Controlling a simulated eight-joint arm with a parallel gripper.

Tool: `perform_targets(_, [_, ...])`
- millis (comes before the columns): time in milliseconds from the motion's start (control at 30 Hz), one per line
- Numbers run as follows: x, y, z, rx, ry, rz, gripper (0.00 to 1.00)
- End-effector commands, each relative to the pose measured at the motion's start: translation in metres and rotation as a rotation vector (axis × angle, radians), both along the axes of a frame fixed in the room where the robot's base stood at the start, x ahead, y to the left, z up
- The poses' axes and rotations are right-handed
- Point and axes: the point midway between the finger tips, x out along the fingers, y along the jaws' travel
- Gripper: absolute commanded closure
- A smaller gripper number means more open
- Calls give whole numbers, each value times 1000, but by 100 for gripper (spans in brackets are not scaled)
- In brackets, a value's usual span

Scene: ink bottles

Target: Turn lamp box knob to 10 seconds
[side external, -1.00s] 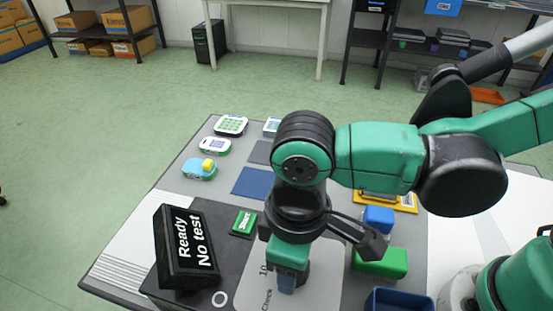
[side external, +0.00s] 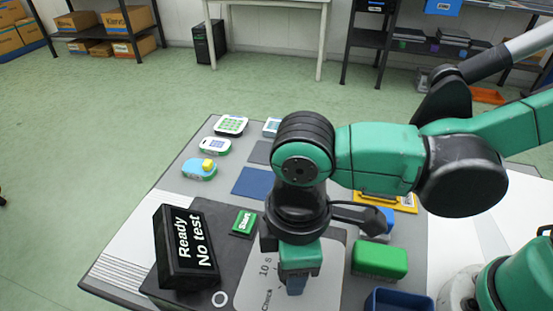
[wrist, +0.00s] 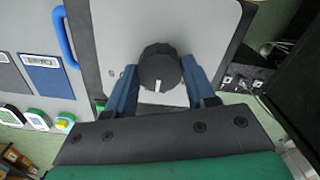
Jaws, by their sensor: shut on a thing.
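The lamp box's grey top plate (side external: 330,257) carries the printed marks "10 s" and "Check". Its black round knob (wrist: 160,68) shows in the wrist view, with a white pointer line on the near part of its face. My gripper (wrist: 159,76) is shut on the knob, one blue finger on each side. In the side view my gripper (side external: 297,287) points down at the plate and hides the knob. The black display (side external: 186,247) reads "Ready / No test". The green Start button (side external: 243,222) sits beside the plate. I cannot tell which mark the pointer meets.
A green block (side external: 380,259), a blue block (side external: 388,220) and a dark blue tray (side external: 399,300) stand right of the plate. A blue mat (side external: 251,182) and several small devices lie farther back. A blue handle (wrist: 65,38) shows left in the wrist view.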

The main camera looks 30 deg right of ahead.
Motion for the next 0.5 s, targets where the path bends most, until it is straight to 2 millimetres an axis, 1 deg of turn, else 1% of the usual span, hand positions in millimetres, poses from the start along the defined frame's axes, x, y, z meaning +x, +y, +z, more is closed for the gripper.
perform_targets(167, [0,0,0,0,1,-1,100])
perform_targets(200, [0,0,0,0,1,-1,43])
perform_targets(267, [0,0,0,0,1,-1,26])
perform_targets(300, [0,0,0,0,1,-1,19])
perform_targets(500, [0,0,0,0,0,-2,19])
